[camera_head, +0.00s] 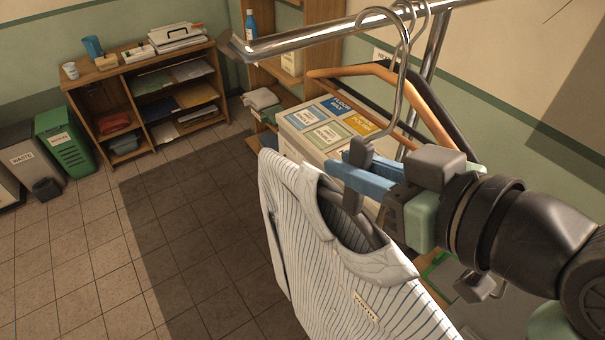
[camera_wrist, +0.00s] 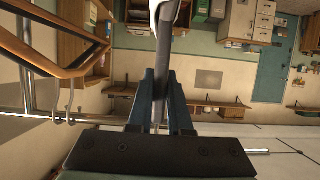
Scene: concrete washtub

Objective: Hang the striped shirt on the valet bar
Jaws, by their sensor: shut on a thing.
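The white shirt with dark stripes (camera_head: 335,275) hangs from a dark hanger (camera_head: 352,200) in the lower middle of the head view. My gripper (camera_head: 358,170) is shut on the hanger's neck, just above the collar; the wrist view shows the blue fingers (camera_wrist: 160,100) on both sides of it. The hanger's metal hook (camera_head: 402,85) rises from the fingers and curls beside the chrome valet bar (camera_head: 300,40). I cannot tell whether the hook rests over the bar or is apart from it. The shirt's lower part is cut off by the frame.
A wooden hanger (camera_head: 425,105) and a black hanger (camera_head: 455,135) hang farther along the bar, close to my gripper. A box with coloured labels (camera_head: 325,125) stands behind. A wooden shelf (camera_head: 150,100) and green bin (camera_head: 65,140) are at the left. The tiled floor between is clear.

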